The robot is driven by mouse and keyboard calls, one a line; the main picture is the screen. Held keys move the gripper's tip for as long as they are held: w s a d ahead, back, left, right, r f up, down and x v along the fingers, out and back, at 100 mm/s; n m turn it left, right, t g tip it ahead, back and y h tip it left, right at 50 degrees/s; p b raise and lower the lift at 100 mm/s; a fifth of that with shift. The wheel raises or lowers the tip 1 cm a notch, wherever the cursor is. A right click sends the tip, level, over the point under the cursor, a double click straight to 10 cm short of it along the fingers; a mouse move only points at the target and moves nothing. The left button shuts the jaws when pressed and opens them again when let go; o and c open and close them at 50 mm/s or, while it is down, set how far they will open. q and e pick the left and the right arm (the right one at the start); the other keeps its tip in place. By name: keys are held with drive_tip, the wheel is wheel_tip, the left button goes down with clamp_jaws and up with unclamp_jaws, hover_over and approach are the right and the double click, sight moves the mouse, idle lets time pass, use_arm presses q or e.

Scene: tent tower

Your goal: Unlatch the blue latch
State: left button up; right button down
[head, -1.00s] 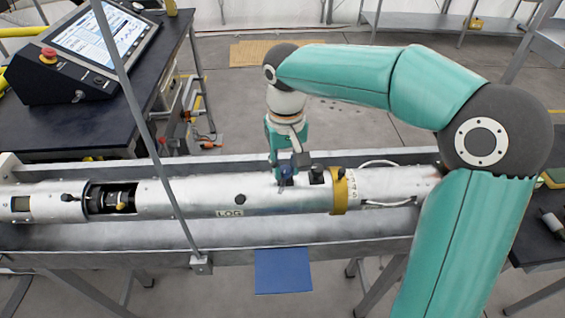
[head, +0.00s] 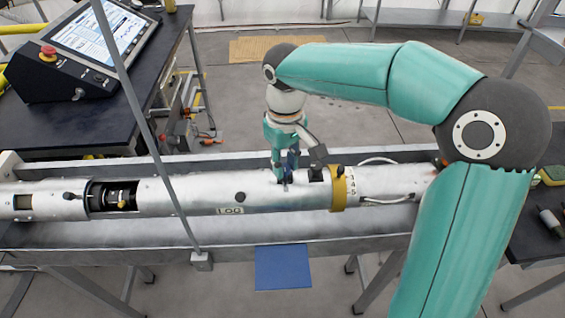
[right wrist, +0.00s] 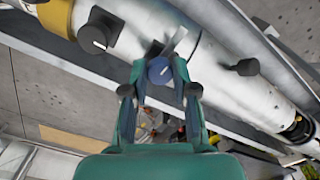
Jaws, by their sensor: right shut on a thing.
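In the head view my right gripper (head: 284,170) reaches down to the top of the cylinder (head: 200,197), left of the yellow ring. The blue latch (head: 292,160) is partly hidden there by the fingers. My left gripper is not in view.
A yellow ring (head: 340,188) circles the cylinder right of the gripper. A black knob (right wrist: 95,38) stands close to the gripper. The cylinder lies in a metal trough (head: 120,232). A thin slanted pole (head: 150,140) crosses in front, and a console (head: 85,50) stands at upper left.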

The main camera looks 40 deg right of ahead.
drive_tip(key=shift+w+r, duration=0.2)
drive_tip(key=c, duration=0.9)
unclamp_jaws()
drive_tip(key=shift+w+f, duration=0.1)
wheel_tip(320, 180, up, 12)
drive_tip(key=shift+f, duration=0.1)
